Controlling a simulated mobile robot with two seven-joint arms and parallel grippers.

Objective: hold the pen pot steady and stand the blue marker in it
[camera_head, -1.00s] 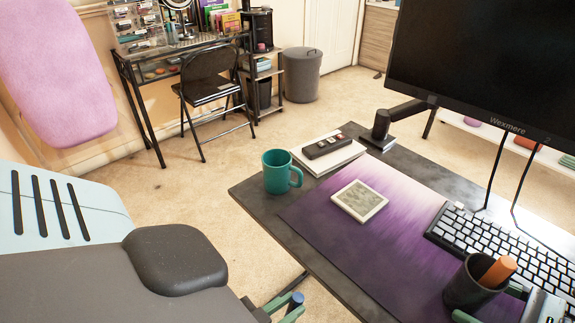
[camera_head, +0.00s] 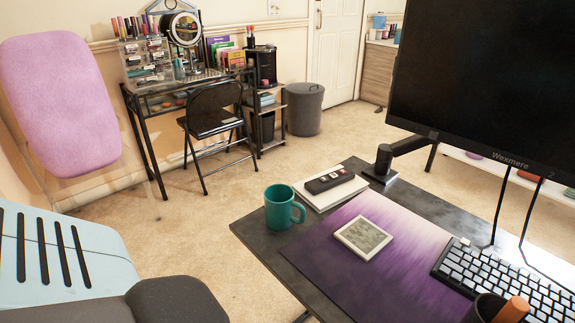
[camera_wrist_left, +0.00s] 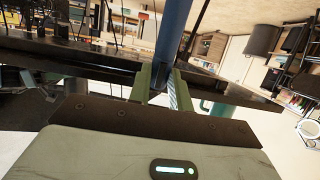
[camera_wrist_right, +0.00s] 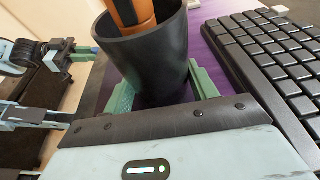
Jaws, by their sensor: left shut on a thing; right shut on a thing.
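The black pen pot (camera_wrist_right: 150,50) stands upright between the green fingers of my right gripper (camera_wrist_right: 160,92), which is shut on it. An orange pen (camera_wrist_right: 130,12) leans in the pot. In the head view only the pot's rim (camera_head: 484,306) and the orange pen's end (camera_head: 513,309) show, at the bottom edge. The blue marker (camera_wrist_left: 174,35) is held by my left gripper (camera_wrist_left: 162,80), shut on it. In the right wrist view my left gripper (camera_wrist_right: 72,52) is left of the pot, apart from it. Neither gripper shows in the head view.
The black keyboard (camera_head: 510,279) is right beside the pot. A purple desk mat (camera_head: 355,275), a framed picture (camera_head: 363,237), a teal mug (camera_head: 281,208) and a book with a remote (camera_head: 330,181) lie farther left. The monitor (camera_head: 490,80) overhangs the back.

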